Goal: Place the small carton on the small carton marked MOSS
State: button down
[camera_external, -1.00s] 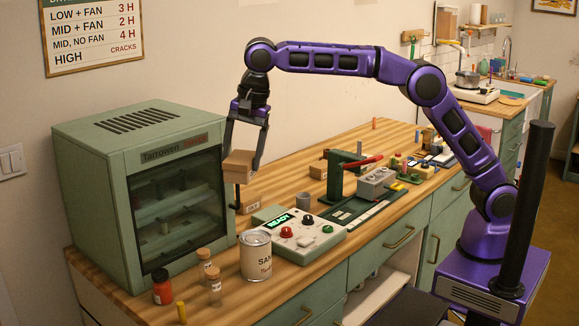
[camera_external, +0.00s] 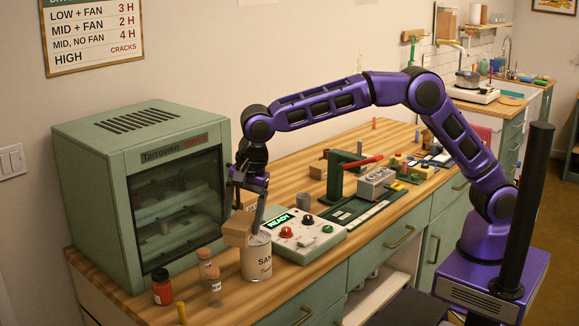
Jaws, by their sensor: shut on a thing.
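My gripper (camera_external: 244,214) points down at the front left of the bench and is shut on a small tan carton (camera_external: 237,231). The carton hangs between the fingers, just left of the top of the SAN-labelled can; I cannot tell whether they touch. The place where a labelled small carton stood by the cabinet is now mostly covered by my gripper and the held carton. Another small carton (camera_external: 319,169) stands farther back, left of the green press. I cannot read MOSS on any carton.
The green Tarrowen cabinet (camera_external: 140,190) stands close on the left. The SAN can (camera_external: 257,262), corked jars (camera_external: 214,284) and a red bottle (camera_external: 162,288) stand in front. A control box (camera_external: 300,238) reading READY is to the right, with a grey cup (camera_external: 304,200) behind it.

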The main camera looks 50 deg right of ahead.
send_over(242, 292)
jog(key=s, duration=0.1)
jog(key=f, duration=1.5)
jog(key=shift+d+f+b, duration=0.2)
jog(key=shift+f+b, duration=0.05)
jog(key=shift+b, duration=0.15)
jog(key=shift+f, duration=0.2)
grip_release()
jog(key=shift+r, duration=0.1)
jog(key=r, duration=0.4)
jog(key=s+r, duration=0.1)
jog(key=r, duration=0.3)
jog(key=s+d+r, duration=0.1)
jog(key=r, duration=0.3)
jog(key=shift+s, duration=0.1)
